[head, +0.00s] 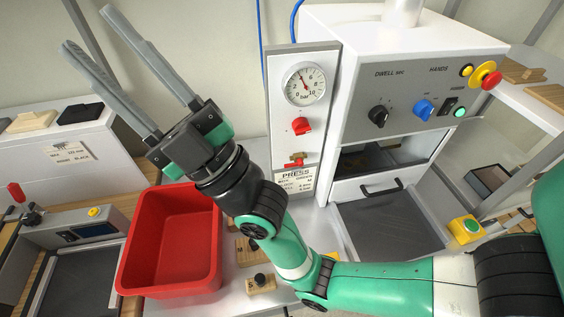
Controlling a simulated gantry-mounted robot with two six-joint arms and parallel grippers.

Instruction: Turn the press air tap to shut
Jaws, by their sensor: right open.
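The press air tap (296,160) is a small brass valve with a red handle. It sits low on the white panel (280,83), above the press label; the handle is too small to read its exact angle. My right gripper (88,28) is open and empty, with its two long grey fingers spread apart. It points to the upper left, well left of the tap and not touching it. My left gripper is not in view.
A pressure gauge (304,84) and a red knob (301,126) are above the tap. The press housing (430,90) stands to the right. A red bin (143,245) lies below my right gripper. Wooden blocks (262,284) are on the bench.

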